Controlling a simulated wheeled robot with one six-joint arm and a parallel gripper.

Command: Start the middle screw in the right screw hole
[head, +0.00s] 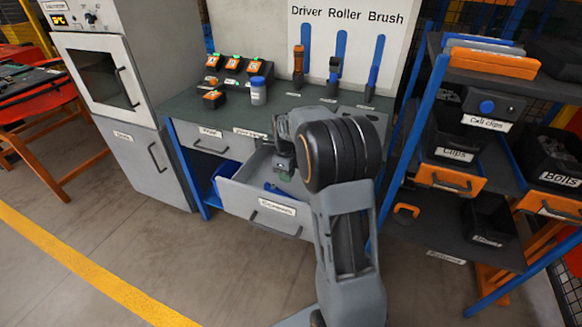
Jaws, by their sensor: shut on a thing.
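My gripper (284,168) is over the open grey drawer (262,213) under the workbench, with its fingers pointing down. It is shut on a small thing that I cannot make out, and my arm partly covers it. No screw or screw hole can be told apart in this view.
The dark bench top (210,104) carries several black blocks with orange tops and a white bottle (258,92) with a blue cap. A blue-framed shelf (440,215) with labelled bins stands at right. A grey cabinet (142,165) stands at left. The floor in front is clear.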

